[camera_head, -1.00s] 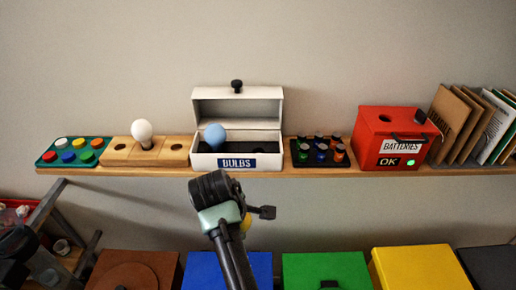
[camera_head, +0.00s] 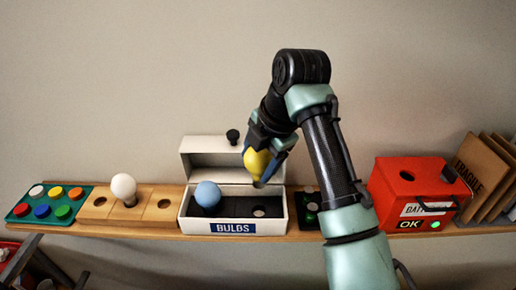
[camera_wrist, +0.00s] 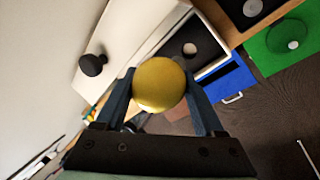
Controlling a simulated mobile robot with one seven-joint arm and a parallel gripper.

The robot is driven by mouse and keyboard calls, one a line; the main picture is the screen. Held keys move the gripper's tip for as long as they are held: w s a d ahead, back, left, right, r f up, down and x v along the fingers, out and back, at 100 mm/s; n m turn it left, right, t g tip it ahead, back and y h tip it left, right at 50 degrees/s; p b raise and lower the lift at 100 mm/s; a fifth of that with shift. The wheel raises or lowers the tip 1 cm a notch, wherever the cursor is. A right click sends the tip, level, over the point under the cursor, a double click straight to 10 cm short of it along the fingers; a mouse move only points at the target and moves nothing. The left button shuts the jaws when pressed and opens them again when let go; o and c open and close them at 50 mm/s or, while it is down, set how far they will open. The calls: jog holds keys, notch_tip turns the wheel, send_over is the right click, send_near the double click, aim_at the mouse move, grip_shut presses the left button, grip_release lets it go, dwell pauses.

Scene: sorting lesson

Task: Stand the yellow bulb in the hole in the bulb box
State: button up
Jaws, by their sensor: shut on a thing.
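The yellow bulb (camera_head: 257,162) is in my gripper (camera_head: 268,150), held above the right part of the bulb box. In the wrist view the yellow bulb (camera_wrist: 160,84) sits between the two fingers of my gripper (camera_wrist: 162,92). The white bulb box (camera_head: 185,225) has its lid open, with a blue label reading BULBS. A blue bulb (camera_head: 207,194) stands in its left part. The box's right hole (camera_head: 259,211) shows as a light disc in the dark insert and looks empty. It also shows in the wrist view (camera_wrist: 190,49). The yellow bulb is apart from the box.
The box stands on a wooden shelf (camera_head: 165,230). To its left are a wooden block (camera_head: 164,203) with a white bulb (camera_head: 124,187) and a green tray (camera_head: 22,210) of coloured caps. To its right, my arm partly hides a battery tray; a red battery box (camera_head: 400,190) stands beyond.

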aim_at(258, 187)
jog(key=shift+w+f+b, duration=0.1)
jog(key=shift+f+b, duration=0.3)
jog(key=shift+f, duration=0.15)
notch_tip(258, 187, down, 3)
jog(key=b, duration=0.2)
jog(key=shift+b, duration=0.35)
jog(key=shift+f+b, duration=0.7)
jog(key=shift+f, duration=0.95)
jog(key=shift+f+b, duration=0.8)
jog(key=shift+f, duration=0.6)
dwell(0.3)
jog(key=shift+f+p, duration=0.1)
jog(key=shift+p, duration=0.3)
dwell(2.9)
